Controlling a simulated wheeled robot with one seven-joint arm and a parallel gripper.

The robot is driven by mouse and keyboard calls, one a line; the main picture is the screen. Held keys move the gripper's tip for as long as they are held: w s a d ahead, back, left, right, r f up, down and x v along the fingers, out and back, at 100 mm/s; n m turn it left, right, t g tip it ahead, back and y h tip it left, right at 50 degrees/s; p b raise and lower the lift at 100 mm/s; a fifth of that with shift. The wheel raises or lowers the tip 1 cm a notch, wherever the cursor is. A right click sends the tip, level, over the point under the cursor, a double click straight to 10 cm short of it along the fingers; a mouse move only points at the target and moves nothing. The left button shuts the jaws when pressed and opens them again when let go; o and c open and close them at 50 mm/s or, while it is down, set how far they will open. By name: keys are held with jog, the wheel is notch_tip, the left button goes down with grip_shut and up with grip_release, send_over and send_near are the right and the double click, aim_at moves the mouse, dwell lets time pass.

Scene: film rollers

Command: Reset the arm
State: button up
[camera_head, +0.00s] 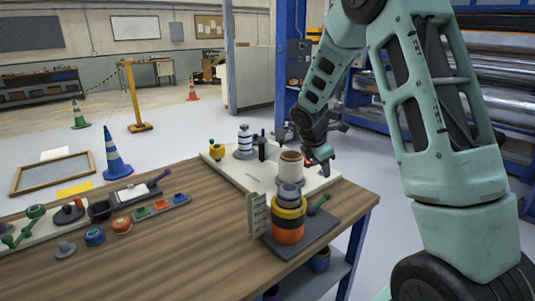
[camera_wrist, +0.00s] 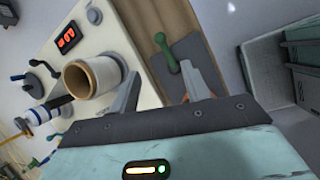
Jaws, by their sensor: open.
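My green arm stands at the right of the head view and bends over to the table. My gripper (camera_wrist: 167,92) is open in the wrist view, its two fingers apart with nothing between them. In the head view my gripper (camera_head: 320,160) hangs over the right side of the white board (camera_head: 232,175), close to a tan and white roll (camera_head: 290,168). In the wrist view the roll (camera_wrist: 92,77) is left of the fingers, and whether they touch it is not clear.
A stack of orange, yellow and grey rings (camera_head: 288,222) stands on a dark plate (camera_head: 322,232) with a green-handled lever. Several small coloured parts line the wooden table's (camera_head: 165,255) left. A blue rack is behind my arm.

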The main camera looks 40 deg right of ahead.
jog(key=s+a+m, duration=0.1)
jog(key=a+m, duration=0.1)
jog(key=a, duration=0.2)
jog(key=s+a+r+m+y, duration=0.1)
jog(key=s+a+m, duration=0.1)
jog(key=a, duration=0.2)
jog(key=s+a+m+y, duration=0.1)
jog(key=a+m, duration=0.1)
jog(key=a, duration=0.2)
jog(key=shift+s+r+t, duration=0.2)
jog(key=shift+s+t, duration=0.15)
jog(key=shift+t, duration=0.05)
jog(key=s+a+r+g+y, duration=0.1)
jog(key=s+a, duration=1)
jog(key=a, duration=0.4)
jog(key=s+a+r+m+g+y, duration=0.1)
jog(key=s+a+y, duration=0.1)
jog(key=s+a, duration=0.9)
jog(key=a, duration=0.3)
jog(key=shift+s+a+r+m, duration=0.3)
jog(key=shift+s+a, duration=0.05)
